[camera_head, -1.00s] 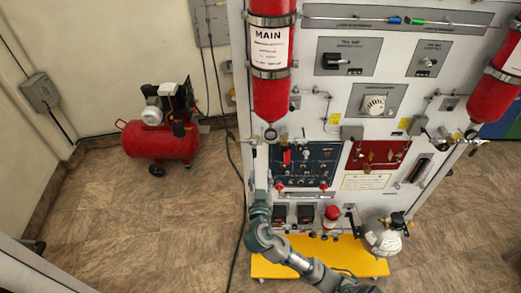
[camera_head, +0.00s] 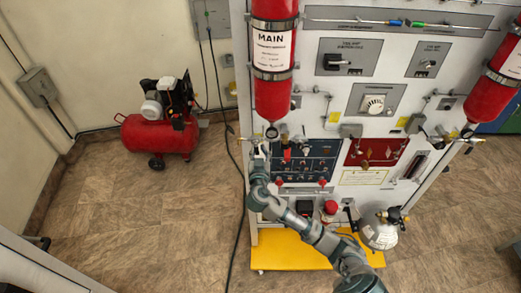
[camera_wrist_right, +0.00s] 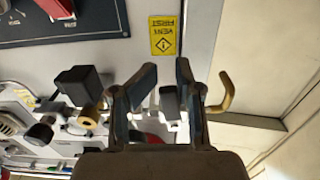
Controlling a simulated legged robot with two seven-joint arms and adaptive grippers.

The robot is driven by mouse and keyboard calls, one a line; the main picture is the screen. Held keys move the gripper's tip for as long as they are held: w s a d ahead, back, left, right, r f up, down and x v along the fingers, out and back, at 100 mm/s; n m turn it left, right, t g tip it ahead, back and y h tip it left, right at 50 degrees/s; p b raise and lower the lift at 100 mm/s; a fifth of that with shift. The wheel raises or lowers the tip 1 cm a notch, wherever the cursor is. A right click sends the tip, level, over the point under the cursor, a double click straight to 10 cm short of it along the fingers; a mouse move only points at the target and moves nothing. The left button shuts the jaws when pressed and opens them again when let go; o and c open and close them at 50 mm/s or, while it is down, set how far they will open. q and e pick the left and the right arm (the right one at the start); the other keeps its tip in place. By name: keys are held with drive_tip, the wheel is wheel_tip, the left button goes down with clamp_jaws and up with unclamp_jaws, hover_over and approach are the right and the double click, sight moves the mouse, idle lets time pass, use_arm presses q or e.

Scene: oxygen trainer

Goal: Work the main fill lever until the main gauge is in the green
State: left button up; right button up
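The red MAIN cylinder (camera_head: 273,90) hangs at the upper left of the panel, with a small round fitting (camera_head: 271,132), perhaps its gauge, at its lower end. No green zone is readable. My right gripper (camera_head: 257,152) is at the panel's left edge, just below and left of that fitting. In the right wrist view my right gripper (camera_wrist_right: 166,72) has its fingers apart. A dark block (camera_wrist_right: 169,101) shows between them, and I cannot tell whether they touch it. A brass hook (camera_wrist_right: 225,92) is beside the right finger. I cannot tell which part is the fill lever. My left gripper is out of view.
A yellow VENT FIRST label (camera_wrist_right: 164,36) and a black knob (camera_wrist_right: 78,85) are near the gripper. Below are a blue switch panel (camera_head: 305,168), a yellow base (camera_head: 285,253) and a grey bottle (camera_head: 380,232). A red compressor (camera_head: 158,135) stands on the floor at left.

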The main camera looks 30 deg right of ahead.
drive_tip(key=a, duration=0.1)
drive_tip(key=a+r, duration=0.1)
drive_tip(key=shift+s+a, duration=0.2)
drive_tip(key=shift+a, duration=0.15)
clamp_jaws()
drive_tip(key=shift+d, duration=0.15)
drive_tip(key=shift+s+d, duration=0.1)
drive_tip(key=shift+d, duration=0.2)
drive_tip(key=shift+n+b, duration=0.3)
drive_tip(key=shift+n, duration=0.2)
drive_tip(key=shift+s+d, duration=0.1)
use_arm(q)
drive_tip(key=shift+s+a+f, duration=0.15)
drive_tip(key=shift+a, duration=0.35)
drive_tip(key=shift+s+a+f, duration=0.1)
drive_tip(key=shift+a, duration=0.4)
use_arm(e)
drive_tip(key=shift+s+d+r+n+t, duration=0.1)
drive_tip(key=shift+s+d+r+n, duration=0.15)
drive_tip(key=shift+n, duration=0.75)
drive_tip(key=shift+s+d+r+n+t, duration=0.1)
drive_tip(key=shift+d+n, duration=0.2)
drive_tip(key=shift+n, duration=0.7)
drive_tip(key=shift+s+d+r+n+t, duration=0.1)
drive_tip(key=shift+d+r+n, duration=0.15)
drive_tip(key=shift+n, duration=0.75)
drive_tip(key=shift+d, duration=0.1)
